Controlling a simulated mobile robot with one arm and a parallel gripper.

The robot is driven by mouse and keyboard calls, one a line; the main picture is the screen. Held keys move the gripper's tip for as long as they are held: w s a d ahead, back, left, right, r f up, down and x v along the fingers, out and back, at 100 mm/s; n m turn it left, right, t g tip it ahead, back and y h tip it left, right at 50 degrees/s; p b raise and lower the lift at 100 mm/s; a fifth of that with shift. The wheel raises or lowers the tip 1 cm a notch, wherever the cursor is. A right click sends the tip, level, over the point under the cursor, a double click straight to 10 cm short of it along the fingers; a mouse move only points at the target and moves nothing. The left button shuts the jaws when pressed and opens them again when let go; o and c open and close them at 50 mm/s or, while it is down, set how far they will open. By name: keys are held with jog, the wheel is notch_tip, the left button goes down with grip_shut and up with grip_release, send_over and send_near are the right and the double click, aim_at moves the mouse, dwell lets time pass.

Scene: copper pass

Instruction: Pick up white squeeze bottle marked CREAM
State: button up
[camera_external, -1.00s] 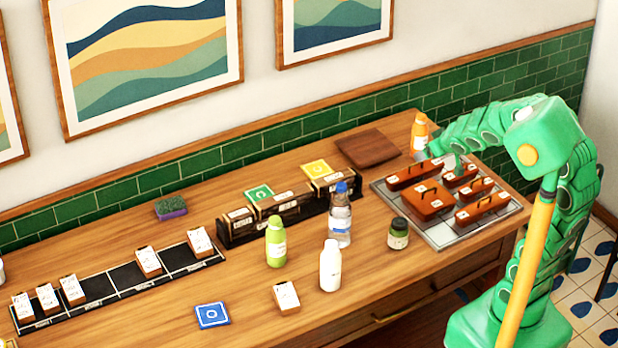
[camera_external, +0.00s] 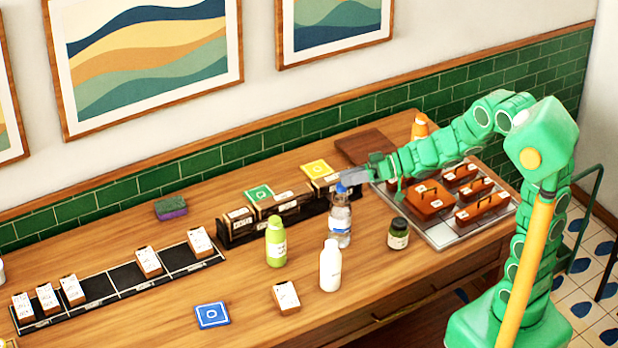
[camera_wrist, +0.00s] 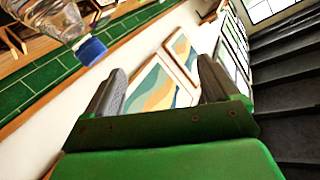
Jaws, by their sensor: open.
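The white squeeze bottle (camera_external: 330,267) stands upright near the front edge of the wooden counter in the external view. Its marking is too small to read, and I do not see it in the wrist view. My gripper (camera_external: 352,175) is above the counter, behind and to the right of the white bottle and clearly apart from it. In the wrist view its two fingers (camera_wrist: 163,84) are spread with nothing between them.
A clear bottle with a blue cap (camera_external: 340,222) stands close to my gripper; it also shows in the wrist view (camera_wrist: 45,15). A green bottle (camera_external: 276,243), a dark jar (camera_external: 398,234) and a white-topped block (camera_external: 286,297) stand around the white bottle.

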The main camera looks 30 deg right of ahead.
jog(key=s+a+f+n+g, duration=0.2)
jog(key=s+a+f, duration=0.1)
jog(key=f, duration=0.1)
jog(key=n+g+h, duration=0.1)
jog(key=n+g, duration=0.3)
jog(key=n, duration=0.5)
send_near(331, 265)
notch_tip(331, 265, down, 5)
jog(key=w, duration=0.2)
jog(key=shift+r+x, duration=0.2)
jog(key=shift+x, duration=1.7)
jog(key=shift+r+x, duration=0.2)
jog(key=shift+x, duration=1.75)
jog(key=shift+w+a, duration=0.15)
jog(key=shift+w, duration=0.05)
jog(key=c, duration=1.3)
jog(key=shift+o, duration=0.2)
jog(key=shift+r, duration=0.1)
